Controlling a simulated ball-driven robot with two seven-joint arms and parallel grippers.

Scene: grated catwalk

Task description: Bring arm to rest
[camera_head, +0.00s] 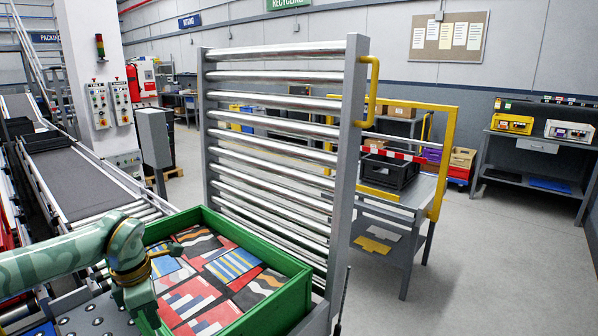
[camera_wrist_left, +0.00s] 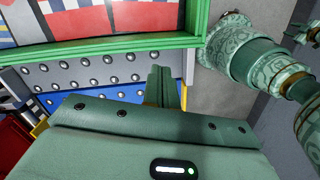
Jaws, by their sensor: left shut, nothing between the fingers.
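My left arm comes in from the left in the head view, with its green patterned links bent down at the wrist. My left gripper (camera_head: 148,312) points down beside the left wall of a green crate (camera_head: 283,312). In the left wrist view its fingers (camera_wrist_left: 163,86) are together with nothing between them, and the crate's green rim (camera_wrist_left: 105,47) lies beyond them. The gripper looks apart from the crate's contents, but whether it touches the rim I cannot tell. My right gripper is in neither view.
The crate holds several flat patterned packs (camera_head: 205,290). A rack of metal rollers (camera_head: 275,130) stands behind it. A conveyor (camera_head: 75,180) runs at left. A grey table (camera_head: 385,225) with a black bin (camera_head: 390,172) stands at right; open floor (camera_head: 490,260) lies beyond.

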